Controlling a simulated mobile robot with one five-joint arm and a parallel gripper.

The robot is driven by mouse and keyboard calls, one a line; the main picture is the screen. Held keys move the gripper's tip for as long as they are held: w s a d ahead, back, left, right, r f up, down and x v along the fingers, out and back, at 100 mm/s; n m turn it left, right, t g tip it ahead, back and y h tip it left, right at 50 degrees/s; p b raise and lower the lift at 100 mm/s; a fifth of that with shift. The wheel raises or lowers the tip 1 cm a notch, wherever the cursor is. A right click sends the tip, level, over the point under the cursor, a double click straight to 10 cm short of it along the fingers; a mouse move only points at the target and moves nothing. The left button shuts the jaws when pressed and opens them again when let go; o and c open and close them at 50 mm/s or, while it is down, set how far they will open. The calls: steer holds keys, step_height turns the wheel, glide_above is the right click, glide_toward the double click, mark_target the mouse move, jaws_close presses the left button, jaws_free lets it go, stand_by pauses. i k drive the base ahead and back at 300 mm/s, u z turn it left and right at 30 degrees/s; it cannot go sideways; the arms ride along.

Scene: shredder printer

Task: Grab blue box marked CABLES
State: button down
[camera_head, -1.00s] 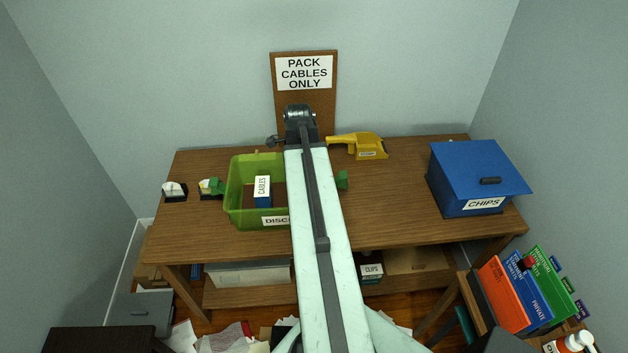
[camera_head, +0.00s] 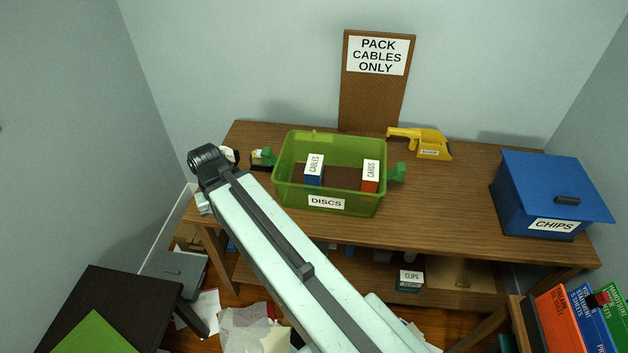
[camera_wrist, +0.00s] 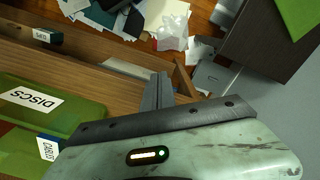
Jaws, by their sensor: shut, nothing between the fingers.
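The blue box marked CABLES (camera_head: 313,171) stands upright in the left part of a translucent green bin marked DISCS (camera_head: 327,203) on the wooden desk. An orange-red box marked CARDS (camera_head: 370,177) stands at the right inside the same bin. In the wrist view, the green bin (camera_wrist: 75,118) is at the left, with a white-labelled blue box (camera_wrist: 46,150) partly cut off by my wrist; its label is hard to read. My gripper (camera_wrist: 158,92) is shut and empty, to the side of the bin and apart from it. In the head view my arm hides its fingers.
A blue CHIPS box (camera_head: 552,190) stands at the desk's right, and a yellow tool (camera_head: 420,142) lies at the back. A board (camera_head: 376,80) reads PACK CABLES ONLY. A dark table (camera_head: 105,305) is front left. Papers litter the floor.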

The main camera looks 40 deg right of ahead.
mark_target(313, 174)
steer(key=u, duration=2.3)
steer(key=k, duration=0.35)
steer(key=z, duration=1.9)
steer(key=i, duration=0.5)
steer(key=z, duration=0.05)
